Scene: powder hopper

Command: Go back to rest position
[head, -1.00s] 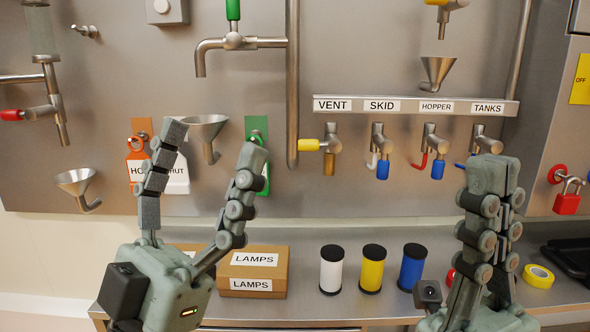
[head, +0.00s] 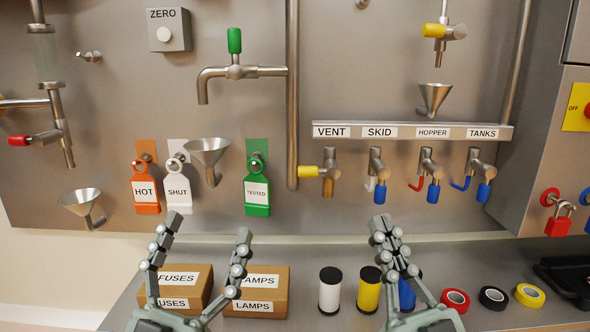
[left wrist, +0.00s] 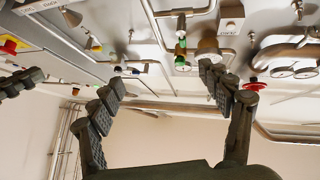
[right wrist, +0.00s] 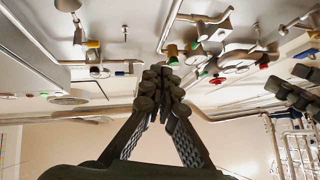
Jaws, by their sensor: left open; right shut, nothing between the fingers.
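My left gripper (head: 205,232) is open and empty in front of the lamps and fuses boxes, with its two fingers spread wide and pointing up. It also shows open in the left wrist view (left wrist: 162,85). My right gripper (head: 383,226) is shut with nothing in it, in front of the yellow and blue rolls. In the right wrist view its fingertips (right wrist: 160,75) meet. Both grippers stand apart from the steel panel (head: 270,110), low in the head view.
Orange, white and green tags (head: 257,192) hang on the panel beside funnels and valves. The fuses box (head: 195,281), lamps box (head: 277,281), white roll (head: 330,291) and tape rolls (head: 493,298) stand on the counter. A red padlock (head: 558,226) hangs at right.

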